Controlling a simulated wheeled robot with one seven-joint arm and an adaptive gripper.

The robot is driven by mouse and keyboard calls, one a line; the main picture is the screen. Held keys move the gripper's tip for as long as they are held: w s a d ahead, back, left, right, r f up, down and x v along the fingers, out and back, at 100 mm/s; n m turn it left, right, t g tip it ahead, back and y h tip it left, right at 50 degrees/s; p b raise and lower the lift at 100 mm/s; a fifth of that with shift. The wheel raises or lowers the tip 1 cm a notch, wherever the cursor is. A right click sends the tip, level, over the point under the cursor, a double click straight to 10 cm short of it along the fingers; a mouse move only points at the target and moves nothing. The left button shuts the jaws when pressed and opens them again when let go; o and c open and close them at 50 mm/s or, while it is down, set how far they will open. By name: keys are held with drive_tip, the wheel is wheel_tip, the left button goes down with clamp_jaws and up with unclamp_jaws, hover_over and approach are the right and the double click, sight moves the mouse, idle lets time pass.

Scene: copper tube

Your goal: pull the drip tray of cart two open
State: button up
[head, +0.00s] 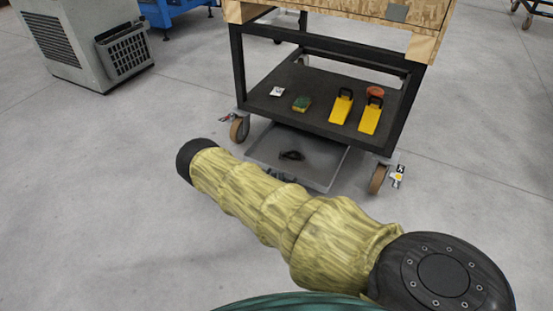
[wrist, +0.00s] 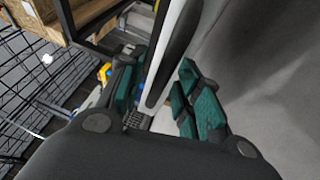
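The drip tray (head: 325,170) is a shallow grey tray low under the cart (head: 238,75), between its front wheels, with its front part showing past the lower shelf. A small dark object (head: 291,155) lies in it. My arm in its yellow sleeve crosses in front and hides part of the tray's front edge. In the head view only a bit of what looks like my gripper (head: 281,175) shows at that edge. In the wrist view my gripper (wrist: 163,80) has its teal-padded fingers apart, on either side of a pale, dark-edged bar, probably the tray's rim. A gap shows at the right finger.
The cart's lower shelf holds two yellow wedges (head: 341,106) (head: 370,116), a green-yellow sponge (head: 301,104), a white item (head: 277,91) and a red item (head: 375,91). Castors (head: 240,129) (head: 378,179) flank the tray. A grey machine (head: 80,40) stands at left. The front floor is clear.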

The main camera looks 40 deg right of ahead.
drive_tip(key=v, duration=1.2)
drive_tip(key=shift+d, duration=0.1)
idle(0.4)
drive_tip(key=s+a+f+m+g+y+p, duration=0.1)
drive_tip(key=s+a+m+g+y, duration=0.25)
drive_tip(key=s, duration=0.25)
drive_tip(key=s+a+f+m+g+y, duration=0.1)
drive_tip(key=s+a+m+g+y, duration=0.25)
drive_tip(key=s+g+y, duration=0.2)
drive_tip(key=s+a+r+m+g+y+p, duration=0.1)
drive_tip(key=s+a+r+m+g+y, duration=0.2)
drive_tip(key=s+a, duration=0.4)
drive_tip(key=s+a+r+m+g+y+p, duration=0.1)
drive_tip(key=s+a+r+g+y, duration=0.15)
drive_tip(key=s+a+r, duration=0.5)
drive_tip(key=s+d+r+p, duration=0.1)
drive_tip(key=d+r+p, duration=0.2)
drive_tip(key=r+p, duration=3.2)
drive_tip(key=shift+h+p, duration=0.45)
drive_tip(key=shift+p, duration=0.55)
